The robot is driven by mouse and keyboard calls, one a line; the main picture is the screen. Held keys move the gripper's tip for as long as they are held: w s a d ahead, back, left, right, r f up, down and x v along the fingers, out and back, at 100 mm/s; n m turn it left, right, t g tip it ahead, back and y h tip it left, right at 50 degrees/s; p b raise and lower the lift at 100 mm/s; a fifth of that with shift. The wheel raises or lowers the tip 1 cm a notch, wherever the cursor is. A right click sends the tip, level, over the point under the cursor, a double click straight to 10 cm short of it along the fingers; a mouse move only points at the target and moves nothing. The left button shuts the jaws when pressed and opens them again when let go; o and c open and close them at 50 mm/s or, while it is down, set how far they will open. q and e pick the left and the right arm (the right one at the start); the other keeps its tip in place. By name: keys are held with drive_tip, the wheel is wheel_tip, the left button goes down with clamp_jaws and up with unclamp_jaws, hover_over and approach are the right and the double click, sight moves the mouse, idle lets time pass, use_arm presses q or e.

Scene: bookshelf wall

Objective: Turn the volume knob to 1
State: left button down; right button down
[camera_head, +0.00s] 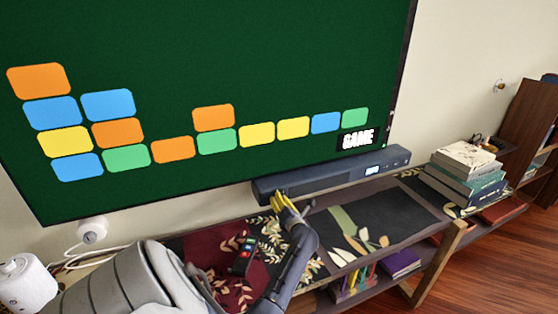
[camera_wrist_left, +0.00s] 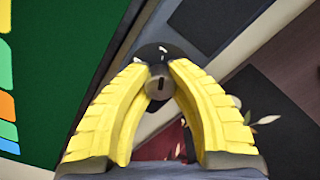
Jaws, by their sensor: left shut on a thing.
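The dark grey soundbar (camera_head: 325,181) lies under the large screen and has a small lit display (camera_head: 372,170) toward its right end. My left gripper (camera_head: 281,200), with yellow fingers, is at the front of the soundbar's left part. In the left wrist view my left gripper (camera_wrist_left: 160,68) is closed around a small round grey knob (camera_wrist_left: 158,88) with a dark slot-like mark on its face. The knob sits between the fingertips on a dark round base. The knob is hidden by the fingers in the head view. The display's number is too small to read. My right gripper is not in view.
The green screen (camera_head: 230,70) with coloured blocks is just above the soundbar. A remote (camera_head: 245,255) lies on the patterned shelf top near my left arm. A stack of books (camera_head: 463,177) stands at the right. A white device (camera_head: 25,283) is at the lower left.

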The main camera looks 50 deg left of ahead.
use_arm(q)
drive_tip(key=c, duration=1.1)
unclamp_jaws()
drive_tip(key=v, duration=1.2)
